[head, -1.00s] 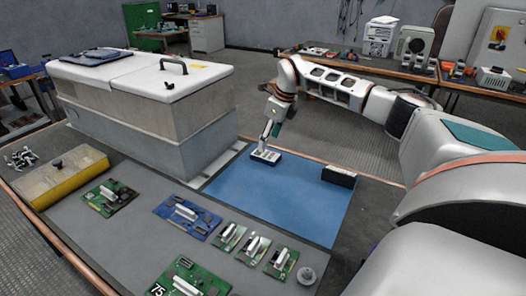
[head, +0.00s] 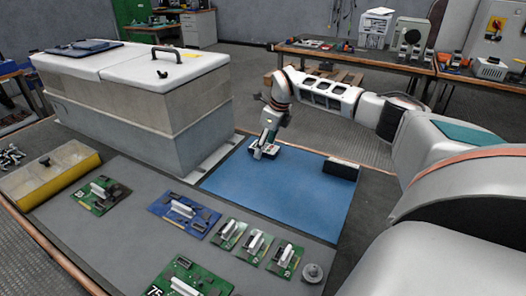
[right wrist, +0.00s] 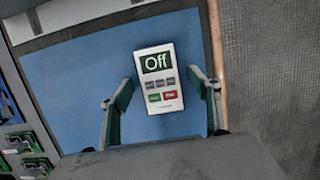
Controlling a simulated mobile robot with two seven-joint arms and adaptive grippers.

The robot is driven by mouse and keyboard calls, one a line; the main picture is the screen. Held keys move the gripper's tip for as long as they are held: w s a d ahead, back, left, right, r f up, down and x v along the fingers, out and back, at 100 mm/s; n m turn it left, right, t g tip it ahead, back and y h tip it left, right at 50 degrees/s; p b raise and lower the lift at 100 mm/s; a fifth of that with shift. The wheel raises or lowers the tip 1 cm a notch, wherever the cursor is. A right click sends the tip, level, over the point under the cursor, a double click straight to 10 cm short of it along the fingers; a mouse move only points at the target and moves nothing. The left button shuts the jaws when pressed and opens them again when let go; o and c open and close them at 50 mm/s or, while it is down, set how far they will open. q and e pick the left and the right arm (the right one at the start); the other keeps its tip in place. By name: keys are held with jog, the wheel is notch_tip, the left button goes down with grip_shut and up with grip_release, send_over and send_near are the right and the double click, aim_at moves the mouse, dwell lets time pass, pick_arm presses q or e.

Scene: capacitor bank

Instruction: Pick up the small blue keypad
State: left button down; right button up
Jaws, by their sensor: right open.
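The keypad (right wrist: 158,78) lies on the blue mat (head: 270,195), near its far edge. It has a white case, a screen reading "Off", and blue-grey, green and red buttons. In the head view the keypad (head: 271,152) is partly hidden by my right gripper (head: 264,146). In the right wrist view my right gripper (right wrist: 160,80) is open, with one finger on each side of the keypad. Gaps show between the fingers and its case. I cannot tell the remaining height exactly. My left gripper is not in view.
A black box (head: 341,168) stands on the mat's right side. A large grey cabinet with a white lid (head: 140,95) stands close left of the mat. Several circuit boards (head: 185,214) and a yellow-fronted box (head: 50,172) lie nearer. Most of the mat is clear.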

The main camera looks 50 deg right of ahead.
aim_at(266, 147)
jog(key=shift+r, duration=0.15)
jog(key=c, duration=1.2)
jog(key=shift+c, duration=0.2)
